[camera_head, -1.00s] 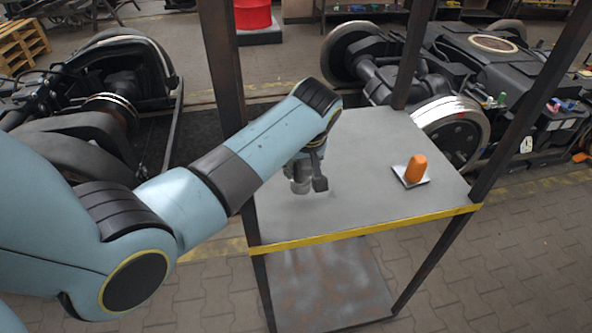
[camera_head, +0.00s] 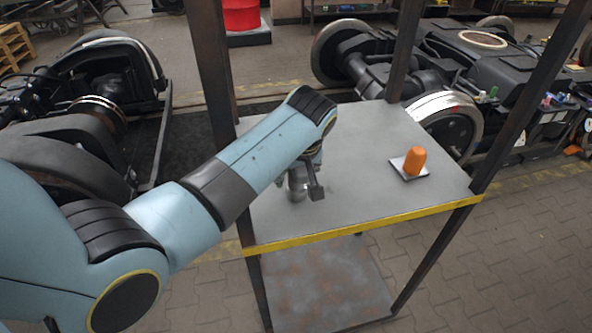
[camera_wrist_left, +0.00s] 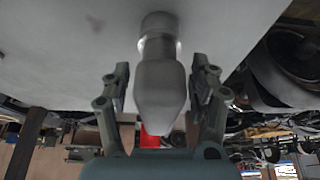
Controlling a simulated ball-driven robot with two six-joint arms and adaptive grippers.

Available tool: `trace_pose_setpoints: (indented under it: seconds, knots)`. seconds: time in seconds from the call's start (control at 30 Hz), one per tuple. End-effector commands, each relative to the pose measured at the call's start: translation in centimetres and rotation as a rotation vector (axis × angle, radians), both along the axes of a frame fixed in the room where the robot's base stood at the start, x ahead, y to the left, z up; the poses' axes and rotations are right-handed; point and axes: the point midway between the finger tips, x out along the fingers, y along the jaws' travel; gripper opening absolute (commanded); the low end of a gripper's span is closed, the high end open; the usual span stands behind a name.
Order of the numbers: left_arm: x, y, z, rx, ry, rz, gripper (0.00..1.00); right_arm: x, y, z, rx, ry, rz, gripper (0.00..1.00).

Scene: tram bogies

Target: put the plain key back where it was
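My left gripper (camera_head: 305,188) is low over the left part of the grey table top (camera_head: 350,205). A grey metal piece with a narrower neck and a tapered end (camera_wrist_left: 160,85) is between its fingers in the wrist view. The fingers are open, with narrow gaps visible on both sides of it. The same piece shows partly in the head view (camera_head: 296,187), beside one dark finger. I cannot tell if it is the plain key. An orange rounded piece (camera_head: 415,160) stands on a small pale square plate (camera_head: 422,175) at the table's right. My right gripper is out of view.
Dark uprights (camera_head: 212,75) frame the table's corners, and a yellow strip (camera_head: 370,227) runs along its front edge. A lower shelf (camera_head: 320,285) is below. Bogies with wheels (camera_head: 447,125) stand behind and left. The table's middle is clear.

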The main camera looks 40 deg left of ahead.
Motion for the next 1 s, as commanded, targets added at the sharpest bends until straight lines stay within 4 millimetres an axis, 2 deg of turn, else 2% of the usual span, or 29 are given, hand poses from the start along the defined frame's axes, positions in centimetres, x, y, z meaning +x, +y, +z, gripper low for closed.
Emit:
trace_pose_setpoints:
  seconds: [0.13,0.27,0.7,0.83,1.0]
  knots:
    - [0.0,0.0,0.2,0.0,-0.001,0.0,0.61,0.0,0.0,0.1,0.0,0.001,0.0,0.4]
    - [-0.2,-0.4,1.4,-0.001,-0.003,-0.001,0.61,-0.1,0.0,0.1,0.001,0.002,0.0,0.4]
    - [-2.4,-3.1,9.8,-0.002,-0.004,-0.001,0.61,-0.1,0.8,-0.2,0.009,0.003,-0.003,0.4]
    - [-2.8,-3.4,11.0,0.0,-0.002,-0.001,0.61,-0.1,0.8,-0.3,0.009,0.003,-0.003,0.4]
    - [-3.0,-3.5,11.4,0.0,0.0,0.0,0.61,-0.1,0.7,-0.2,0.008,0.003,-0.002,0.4]
